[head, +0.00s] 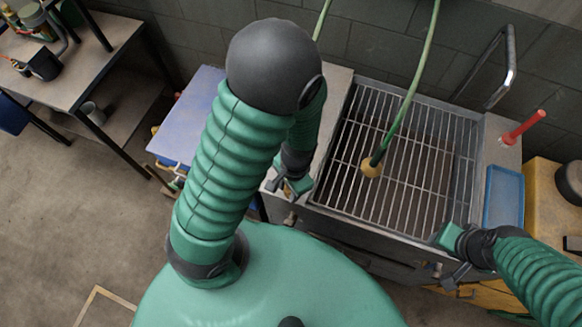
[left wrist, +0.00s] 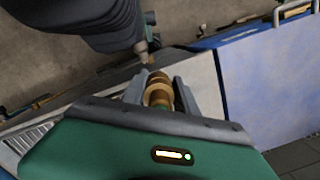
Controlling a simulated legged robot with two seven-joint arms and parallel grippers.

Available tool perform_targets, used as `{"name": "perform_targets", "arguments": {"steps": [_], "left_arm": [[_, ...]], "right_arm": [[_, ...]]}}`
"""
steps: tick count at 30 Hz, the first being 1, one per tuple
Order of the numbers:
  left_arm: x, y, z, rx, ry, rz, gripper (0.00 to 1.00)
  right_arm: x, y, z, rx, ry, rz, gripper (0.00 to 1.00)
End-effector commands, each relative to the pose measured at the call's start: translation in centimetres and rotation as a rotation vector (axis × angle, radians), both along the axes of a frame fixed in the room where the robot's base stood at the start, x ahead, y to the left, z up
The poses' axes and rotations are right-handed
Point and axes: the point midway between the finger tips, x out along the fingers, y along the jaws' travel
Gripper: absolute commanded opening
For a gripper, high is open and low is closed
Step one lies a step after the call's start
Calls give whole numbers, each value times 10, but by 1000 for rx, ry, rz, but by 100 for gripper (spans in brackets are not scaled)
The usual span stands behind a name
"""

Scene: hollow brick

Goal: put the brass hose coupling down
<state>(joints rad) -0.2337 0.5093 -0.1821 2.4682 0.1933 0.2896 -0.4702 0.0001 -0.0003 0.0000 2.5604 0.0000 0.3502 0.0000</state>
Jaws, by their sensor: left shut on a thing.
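My left gripper (head: 283,186) is shut on the brass hose coupling. In the left wrist view the coupling (left wrist: 157,94) is a ringed brass piece between the two grey fingers (left wrist: 159,88). In the head view the gripper is at the left edge of the sink unit, and my arm partly covers it, so the coupling is hard to make out there. My right gripper (head: 453,262) is at the front right corner of the sink unit; its fingers are too small to read.
A metal grate (head: 418,150) covers the sink. A green hose (head: 413,85) with a brass-coloured end (head: 372,168) comes down over it. A blue tray (head: 503,196) and a red-handled tool (head: 524,127) are on the right. A blue-topped surface (head: 190,117) stands left of the sink.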

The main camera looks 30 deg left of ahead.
Motion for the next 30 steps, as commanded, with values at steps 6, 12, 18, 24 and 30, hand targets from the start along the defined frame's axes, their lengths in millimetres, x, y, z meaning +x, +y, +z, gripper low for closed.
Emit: {"name": "perform_targets", "arguments": {"steps": [6, 12, 18, 24, 30], "left_arm": [[55, 32, -9, 1, -2, 3, 0], [87, 52, -10, 0, 0, -1, 0], [89, 53, -38, -1, 1, -3, 0], [89, 53, -43, 0, 0, -2, 0], [89, 53, -46, -1, 1, -2, 0]], "right_arm": [[0, 0, -17, 0, 0, 0, 36], [0, 0, -25, 0, 0, 0, 36], [0, 0, -54, 0, -1, 0, 36], [0, 0, -59, 0, 0, 0, 36], [0, 0, -61, 0, -1, 0, 36]]}}
